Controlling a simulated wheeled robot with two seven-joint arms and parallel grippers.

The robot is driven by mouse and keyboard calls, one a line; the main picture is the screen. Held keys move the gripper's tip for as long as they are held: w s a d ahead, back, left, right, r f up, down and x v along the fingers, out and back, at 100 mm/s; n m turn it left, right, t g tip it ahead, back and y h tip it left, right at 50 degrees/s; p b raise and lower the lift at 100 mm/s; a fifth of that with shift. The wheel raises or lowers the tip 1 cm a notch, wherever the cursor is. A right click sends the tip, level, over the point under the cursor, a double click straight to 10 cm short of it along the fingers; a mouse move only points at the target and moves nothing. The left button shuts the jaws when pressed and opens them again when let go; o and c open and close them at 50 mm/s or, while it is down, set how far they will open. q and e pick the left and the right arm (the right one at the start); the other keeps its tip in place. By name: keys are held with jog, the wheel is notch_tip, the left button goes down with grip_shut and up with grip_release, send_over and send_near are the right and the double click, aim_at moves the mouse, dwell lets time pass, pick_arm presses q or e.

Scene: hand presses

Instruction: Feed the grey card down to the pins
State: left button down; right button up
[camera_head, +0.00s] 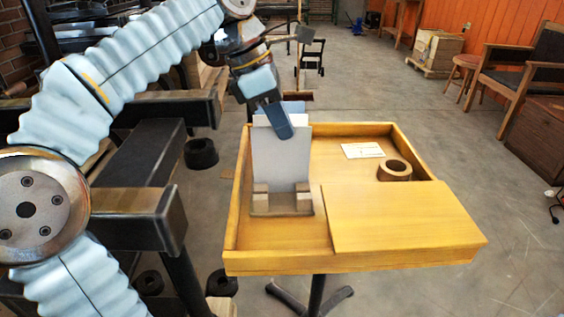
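The grey card (282,165) stands upright, its lower edge down between two small brown blocks of a low holder (283,211) in the wooden tray. My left gripper (279,121) comes in from the upper left and is at the card's top edge. One dark blue finger lies across the card's near face and the other is hidden behind it; it looks shut on the card. The pins cannot be made out, and whether the lower edge touches anything is unclear. My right gripper is not in view.
The wooden tray table (237,208) has raised rims. A flat wooden panel (400,216) covers its front right. A tape roll (394,169) and a white label (362,150) lie behind the panel. A black metal frame (140,200) stands close on the left.

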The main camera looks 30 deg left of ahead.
pick_arm(q)
jog(key=shift+r+p, duration=0.3)
jog(key=shift+r, duration=3.8)
